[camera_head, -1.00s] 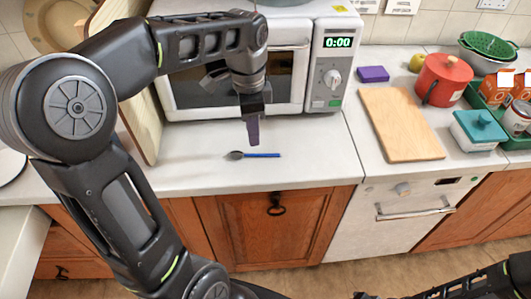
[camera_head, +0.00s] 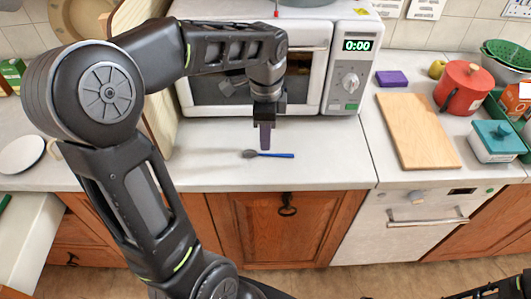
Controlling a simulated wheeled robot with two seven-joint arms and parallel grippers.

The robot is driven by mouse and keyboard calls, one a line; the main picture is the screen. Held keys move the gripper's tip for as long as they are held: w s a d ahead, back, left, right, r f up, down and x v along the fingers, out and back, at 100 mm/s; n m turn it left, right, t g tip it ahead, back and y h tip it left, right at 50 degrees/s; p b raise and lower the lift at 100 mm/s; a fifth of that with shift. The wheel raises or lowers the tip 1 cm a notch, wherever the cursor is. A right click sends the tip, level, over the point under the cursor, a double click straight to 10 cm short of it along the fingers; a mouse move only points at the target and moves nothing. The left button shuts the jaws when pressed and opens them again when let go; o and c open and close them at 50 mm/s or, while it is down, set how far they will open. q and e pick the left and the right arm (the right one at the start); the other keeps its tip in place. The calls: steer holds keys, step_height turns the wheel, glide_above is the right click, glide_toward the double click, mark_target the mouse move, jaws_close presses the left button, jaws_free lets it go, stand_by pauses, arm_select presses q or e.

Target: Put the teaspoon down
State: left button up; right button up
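The teaspoon (camera_head: 279,155) has a blue handle and a grey bowl. It appears to lie flat on the white worktop (camera_head: 210,171) in front of the microwave, bowl to the left. My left gripper (camera_head: 265,146) points down just above the handle, close to where it meets the bowl. The fingers line up in this view, so the gap between them is hidden. I cannot tell whether they touch the spoon. Part of my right arm shows at the bottom right edge, but its gripper is not clearly seen.
The white microwave (camera_head: 345,82) stands close behind the spoon. To the right are a wooden board (camera_head: 417,130), a purple block (camera_head: 392,78), a red pot (camera_head: 466,90) and a teal-lidded container (camera_head: 497,140). A white plate (camera_head: 22,154) is at the left. The worktop right of the spoon is clear.

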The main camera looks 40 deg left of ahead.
mark_target(266, 153)
arm_select(q)
step_height(266, 153, down, 5)
steer(key=shift+f+p, duration=0.1)
steer(key=shift+p, duration=0.45)
steer(key=shift+s, duration=0.1)
steer(key=shift+c, duration=0.4)
jaws_close()
